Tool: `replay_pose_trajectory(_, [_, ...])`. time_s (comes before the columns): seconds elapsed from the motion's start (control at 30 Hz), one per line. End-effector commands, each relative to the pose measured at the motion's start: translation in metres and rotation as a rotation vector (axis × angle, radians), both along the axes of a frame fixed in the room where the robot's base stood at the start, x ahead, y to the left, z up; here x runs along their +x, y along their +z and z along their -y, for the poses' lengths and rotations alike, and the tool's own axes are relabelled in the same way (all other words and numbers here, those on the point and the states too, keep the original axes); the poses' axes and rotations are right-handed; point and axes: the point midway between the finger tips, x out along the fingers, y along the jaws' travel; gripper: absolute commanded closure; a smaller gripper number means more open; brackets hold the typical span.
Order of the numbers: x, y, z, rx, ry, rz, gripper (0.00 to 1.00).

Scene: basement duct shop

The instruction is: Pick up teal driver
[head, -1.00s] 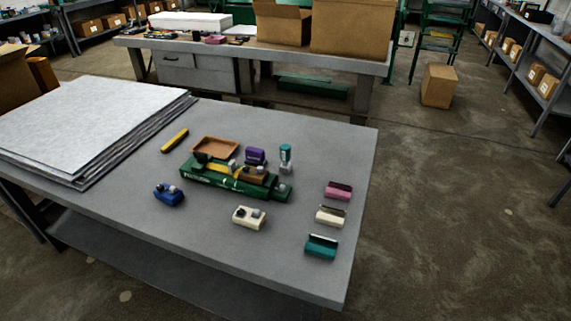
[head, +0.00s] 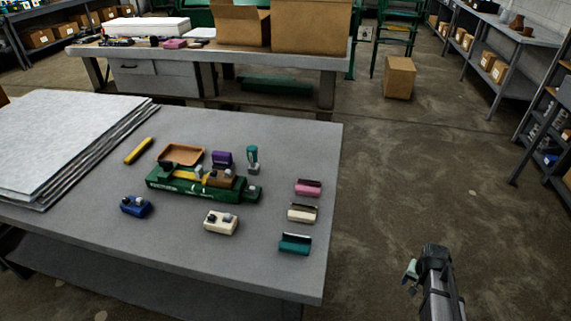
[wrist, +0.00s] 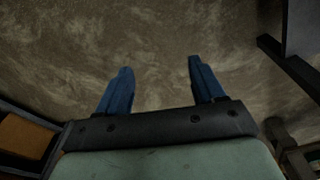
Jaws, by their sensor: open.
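The likely teal driver (head: 252,154) is a small teal-topped piece standing upright in a grey holder, behind the right end of the green tray-like block (head: 165,184) on the grey table. A lower teal block (head: 295,244) with a dark top lies near the table's front right; it looks like a holder or box rather than a driver. My gripper (wrist: 160,66) shows in the wrist view with two blue fingers spread apart and nothing between them, over bare concrete floor. In the head view my arm is at the lower right, off the table and well away from the driver.
Close to the driver are a purple block (head: 222,158) and an orange tray (head: 183,155). Pink (head: 308,187) and cream (head: 302,212) blocks lie to the right. A stack of grey sheets (head: 70,140) covers the table's left.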

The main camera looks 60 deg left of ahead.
Motion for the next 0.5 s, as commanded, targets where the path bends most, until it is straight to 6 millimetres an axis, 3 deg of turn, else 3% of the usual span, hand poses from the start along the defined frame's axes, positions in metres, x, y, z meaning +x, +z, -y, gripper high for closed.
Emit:
replay_pose_trajectory(0.03, [0.007, 0.017, -0.030, 0.019, 0.022, 0.027, 0.32])
replay_pose_trajectory(0.23, [0.013, 0.086, -0.127, 0.092, 0.089, 0.114, 0.32])
replay_pose_trajectory(0.5, [-0.008, 0.186, -0.250, 0.203, 0.173, 0.211, 0.32])
